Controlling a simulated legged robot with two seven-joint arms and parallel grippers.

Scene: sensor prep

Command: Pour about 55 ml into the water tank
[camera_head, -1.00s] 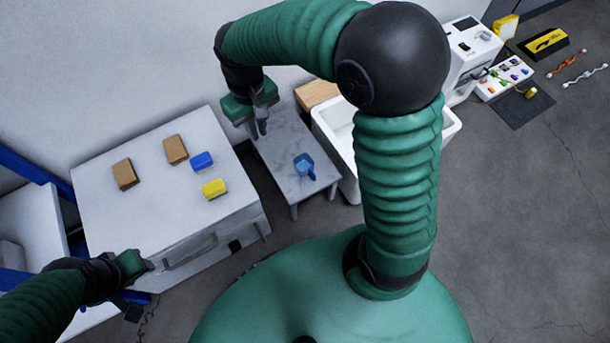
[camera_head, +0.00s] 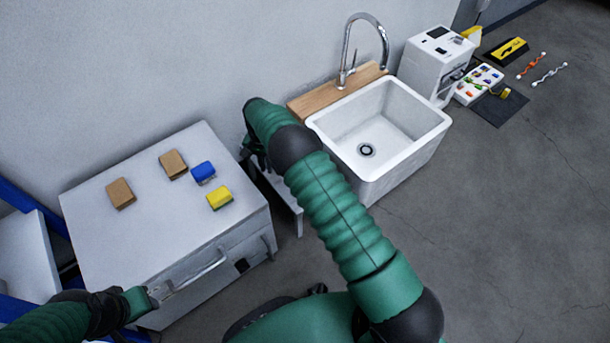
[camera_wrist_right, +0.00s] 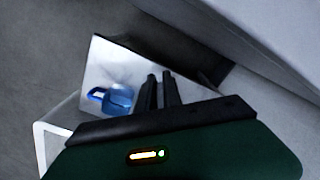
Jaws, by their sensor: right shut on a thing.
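A blue jug (camera_wrist_right: 118,98) with its handle toward the left shows in the right wrist view, on a small grey table (camera_wrist_right: 100,68). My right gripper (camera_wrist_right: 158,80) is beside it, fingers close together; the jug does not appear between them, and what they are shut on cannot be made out. In the head view my right arm mostly hides the right gripper (camera_head: 255,152), the table (camera_head: 285,197) and the jug. My left gripper (camera_head: 152,298) is by the white cabinet's front; its fingers are unclear. I cannot single out the water tank; a white machine (camera_head: 432,68) stands at the back.
The white cabinet (camera_head: 90,225) carries two brown blocks, a blue block and a yellow block. A white sink (camera_head: 425,150) with a tap (camera_head: 347,45) is right of the table. Small items lie beyond the machine.

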